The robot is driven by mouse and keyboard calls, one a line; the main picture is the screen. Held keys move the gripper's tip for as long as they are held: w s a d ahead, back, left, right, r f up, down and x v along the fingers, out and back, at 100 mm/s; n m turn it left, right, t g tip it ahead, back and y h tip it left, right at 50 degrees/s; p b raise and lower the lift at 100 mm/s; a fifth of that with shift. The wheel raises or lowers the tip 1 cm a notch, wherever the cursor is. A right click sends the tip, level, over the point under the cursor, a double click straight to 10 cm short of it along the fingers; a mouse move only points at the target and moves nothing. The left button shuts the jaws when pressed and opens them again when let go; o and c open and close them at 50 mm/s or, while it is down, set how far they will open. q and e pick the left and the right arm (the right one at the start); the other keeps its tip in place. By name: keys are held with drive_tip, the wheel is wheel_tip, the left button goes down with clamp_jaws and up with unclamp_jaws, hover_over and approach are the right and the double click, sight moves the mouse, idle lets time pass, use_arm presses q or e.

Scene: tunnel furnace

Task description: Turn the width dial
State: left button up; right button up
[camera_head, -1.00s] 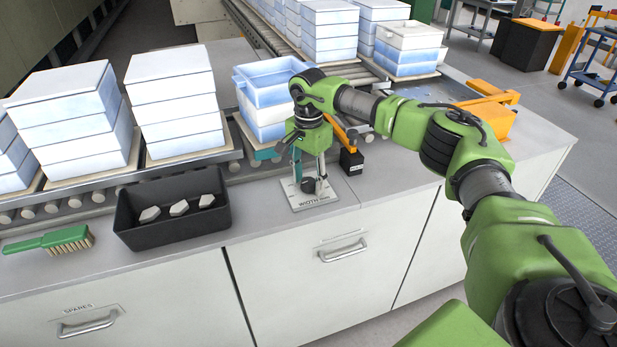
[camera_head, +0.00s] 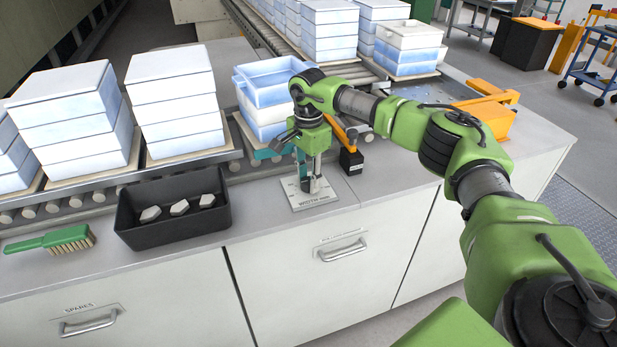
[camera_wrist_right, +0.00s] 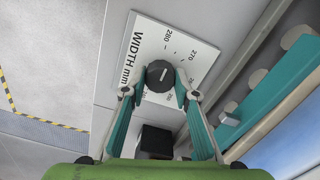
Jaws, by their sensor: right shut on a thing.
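The width dial is a round black knob (camera_wrist_right: 160,75) with a light pointer line. It sits on a pale plate (camera_wrist_right: 143,42) marked "WIDTH mm" with a scale of numbers; 280 and 270 are readable. The plate also shows in the head view (camera_head: 313,203) on the worktop. My right gripper (camera_head: 311,186) points straight down over it. In the right wrist view its fingers (camera_wrist_right: 159,84) are shut on the dial, one on each side. The fingers partly hide the plate's lower part. My left gripper is in neither view.
A black bin (camera_head: 174,232) with several pale pieces stands left of the plate, and a green brush (camera_head: 52,240) lies farther left. Stacked trays (camera_head: 178,103) line the roller conveyor behind.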

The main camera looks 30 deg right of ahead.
drive_tip(key=m+p, duration=0.1)
drive_tip(key=m, duration=0.4)
drive_tip(key=shift+m, duration=0.3)
drive_tip(key=m, duration=0.4)
drive_tip(key=shift+r+p, duration=0.1)
drive_tip(key=shift+p, duration=0.25)
drive_tip(key=m+p, duration=0.1)
drive_tip(key=m, duration=0.4)
drive_tip(key=m+p, duration=0.1)
drive_tip(key=m, duration=0.3)
drive_tip(key=shift+m, duration=0.3)
drive_tip(key=m+p, duration=0.1)
drive_tip(key=m, duration=0.3)
drive_tip(key=m+p, duration=0.1)
drive_tip(key=m, duration=0.4)
drive_tip(key=m+p, duration=0.2)
drive_tip(key=m, duration=0.2)
drive_tip(key=shift+r+m, duration=0.1)
drive_tip(key=shift+m, duration=0.2)
drive_tip(key=shift+m+p, duration=0.8)
drive_tip(key=shift+m, duration=1.4)
